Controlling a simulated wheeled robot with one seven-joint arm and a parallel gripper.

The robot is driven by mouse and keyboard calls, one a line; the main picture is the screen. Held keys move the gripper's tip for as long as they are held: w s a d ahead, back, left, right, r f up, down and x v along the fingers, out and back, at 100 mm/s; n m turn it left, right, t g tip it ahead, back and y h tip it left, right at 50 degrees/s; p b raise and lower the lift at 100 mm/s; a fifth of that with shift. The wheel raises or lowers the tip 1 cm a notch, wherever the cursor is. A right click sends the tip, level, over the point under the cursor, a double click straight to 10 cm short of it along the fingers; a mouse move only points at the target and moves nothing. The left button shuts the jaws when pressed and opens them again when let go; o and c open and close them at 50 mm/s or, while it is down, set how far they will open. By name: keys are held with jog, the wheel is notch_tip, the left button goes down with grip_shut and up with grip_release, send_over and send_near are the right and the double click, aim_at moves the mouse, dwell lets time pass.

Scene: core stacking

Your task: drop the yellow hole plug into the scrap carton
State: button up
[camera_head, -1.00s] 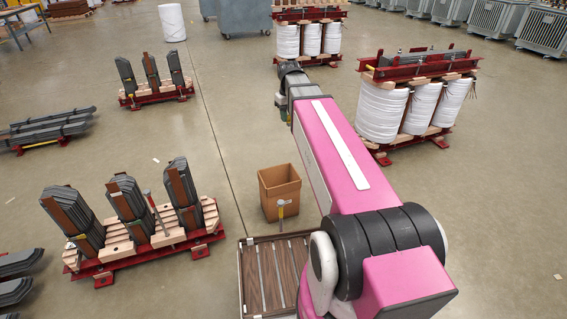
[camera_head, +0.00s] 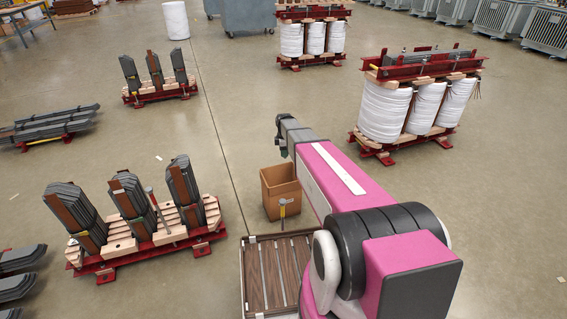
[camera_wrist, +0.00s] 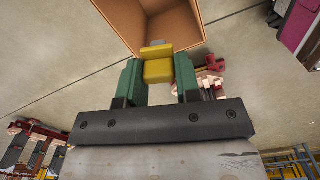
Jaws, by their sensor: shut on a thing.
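The scrap carton (camera_head: 281,192) is an open brown box on the floor near the centre of the head view. In the wrist view the carton (camera_wrist: 178,28) opens at the top, with its near edge just past my fingertips. My gripper (camera_wrist: 159,75) has green fingers shut on the yellow hole plug (camera_wrist: 159,70). The plug is held at the fingertips and overlaps the carton's near rim in the picture. I cannot tell its height above the rim.
A slatted wooden platform (camera_head: 250,279) stands in front of the carton. A red-based core stand (camera_head: 107,267) with grey stacks is on the left. White-wound coils (camera_head: 384,112) stand at the right. The floor left of the carton is clear.

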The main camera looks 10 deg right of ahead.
notch_tip(320, 180, down, 14)
jog(key=w+n, duration=0.1)
jog(key=n, duration=0.2)
jog(key=shift+w+f, duration=0.15)
jog(key=shift+w, duration=0.25)
jog(key=o, duration=1)
notch_tip(320, 180, up, 11)
jog(key=shift+f, duration=0.1)
